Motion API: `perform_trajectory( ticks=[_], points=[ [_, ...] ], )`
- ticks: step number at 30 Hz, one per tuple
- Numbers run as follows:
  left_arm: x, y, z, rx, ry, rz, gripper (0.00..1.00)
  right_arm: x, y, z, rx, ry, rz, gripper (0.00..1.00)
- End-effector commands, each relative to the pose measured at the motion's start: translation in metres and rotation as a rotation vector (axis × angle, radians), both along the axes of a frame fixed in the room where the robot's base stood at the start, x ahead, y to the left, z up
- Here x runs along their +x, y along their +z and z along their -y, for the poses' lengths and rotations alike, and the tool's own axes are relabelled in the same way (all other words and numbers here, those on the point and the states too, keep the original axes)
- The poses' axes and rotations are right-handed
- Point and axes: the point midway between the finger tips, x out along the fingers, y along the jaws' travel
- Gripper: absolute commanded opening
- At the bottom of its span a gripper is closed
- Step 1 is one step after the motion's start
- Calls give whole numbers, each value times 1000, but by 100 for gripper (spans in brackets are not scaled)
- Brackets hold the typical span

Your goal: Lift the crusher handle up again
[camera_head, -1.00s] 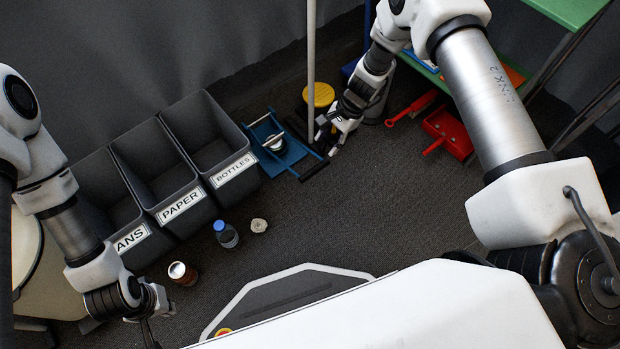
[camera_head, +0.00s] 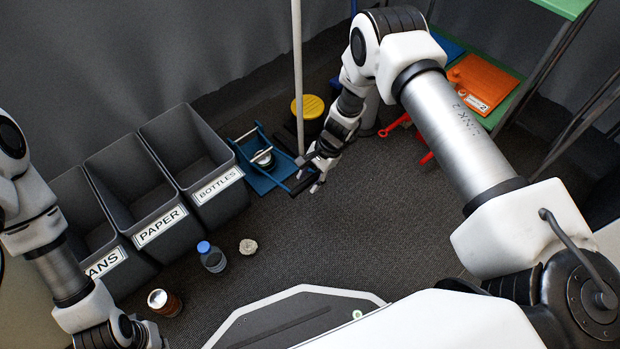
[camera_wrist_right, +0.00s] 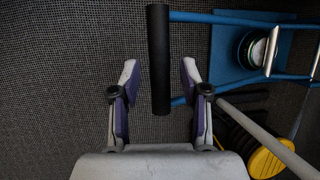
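The blue crusher (camera_head: 264,178) lies on the floor right of the bins, with a round metal-topped thing, likely a can (camera_head: 262,157), in it. Its handle ends in a black grip bar (camera_head: 304,187), out to the right and low. The bar also shows in the wrist view (camera_wrist_right: 158,60), lying lengthwise between the lines of my fingers. My right gripper (camera_head: 314,178) is at the bar. In the wrist view its fingers (camera_wrist_right: 158,82) are apart, one each side of the bar's near end, not visibly touching it. My left gripper (camera_head: 152,336) is at the bottom left, its fingers unclear.
Grey bins (camera_head: 145,205) stand left of the crusher. A blue-capped bottle (camera_head: 212,257), a brown can (camera_head: 164,302) and a crumpled ball (camera_head: 248,246) lie in front.

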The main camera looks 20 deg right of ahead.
Motion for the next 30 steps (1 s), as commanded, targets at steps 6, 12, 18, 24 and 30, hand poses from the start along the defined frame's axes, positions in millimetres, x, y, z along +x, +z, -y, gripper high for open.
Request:
perform_trajectory(
  ticks=[6,12,18,24,30],
  points=[
    [0,0,0,0,0,0,0,0,0,0,0,0,0,0],
    [0,3,0,0,0,0,0,1,5,0,0,0,0,0],
    [-1,19,0,0,-3,-2,0,6,27,-2,0,1,1,0],
    [-1,45,0,0,-3,-2,0,21,67,-7,0,1,6,0],
    [-1,67,0,0,-3,-2,0,45,108,-15,-1,0,11,0]
  ],
)
